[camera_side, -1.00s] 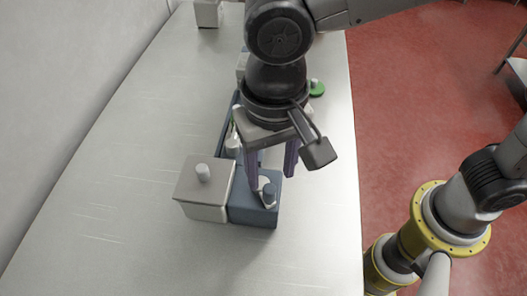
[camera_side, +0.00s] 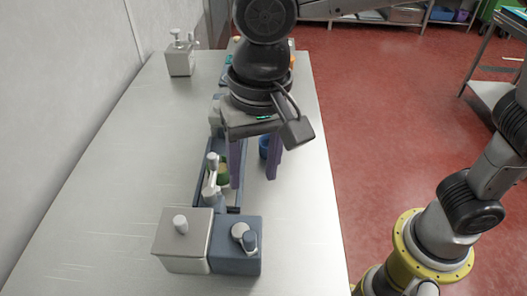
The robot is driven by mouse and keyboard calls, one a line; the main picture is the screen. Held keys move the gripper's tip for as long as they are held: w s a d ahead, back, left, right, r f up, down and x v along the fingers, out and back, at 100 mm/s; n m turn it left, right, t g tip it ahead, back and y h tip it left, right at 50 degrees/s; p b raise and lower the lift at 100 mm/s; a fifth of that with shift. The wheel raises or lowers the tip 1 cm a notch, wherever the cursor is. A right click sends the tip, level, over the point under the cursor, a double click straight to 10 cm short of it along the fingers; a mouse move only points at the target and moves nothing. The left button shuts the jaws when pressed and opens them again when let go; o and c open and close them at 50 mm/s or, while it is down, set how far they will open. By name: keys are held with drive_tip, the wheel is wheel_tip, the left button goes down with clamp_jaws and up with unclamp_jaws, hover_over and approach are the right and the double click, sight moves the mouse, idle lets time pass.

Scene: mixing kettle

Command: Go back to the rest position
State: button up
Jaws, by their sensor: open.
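My gripper (camera_side: 254,182) hangs over the table near its middle, fingers pointing down. Its two purple fingers are apart, and I see nothing held between them. It is above and beyond the blue-grey box (camera_side: 236,262), which has small round knobs on top. A light grey box (camera_side: 183,256) with a white knob stands against the left side of the blue-grey box. A long dark tray (camera_side: 231,204) lies behind them, partly hidden by my gripper. It holds a grey-white item (camera_side: 212,180) and something green and yellow.
A light grey block with fittings (camera_side: 181,62) stands at the table's far left. A blue round object (camera_side: 264,147) shows behind my right finger. The metal table (camera_side: 115,170) is bare on its left side. A wall borders the left.

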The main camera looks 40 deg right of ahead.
drive_tip(key=s+d+r+m+t, duration=0.1)
drive_tip(key=d+r, duration=0.2)
drive_tip(key=d, duration=0.7)
drive_tip(key=d+r+m+t, duration=0.2)
drive_tip(key=d, duration=0.7)
drive_tip(key=s+d+f+n+t, duration=0.2)
drive_tip(key=s+d+f+n, duration=0.5)
drive_tip(key=s+d, duration=0.1)
drive_tip(key=shift+s+d+n+h, duration=0.2)
drive_tip(key=shift+s+n+h, duration=0.1)
drive_tip(key=shift+s, duration=0.1)
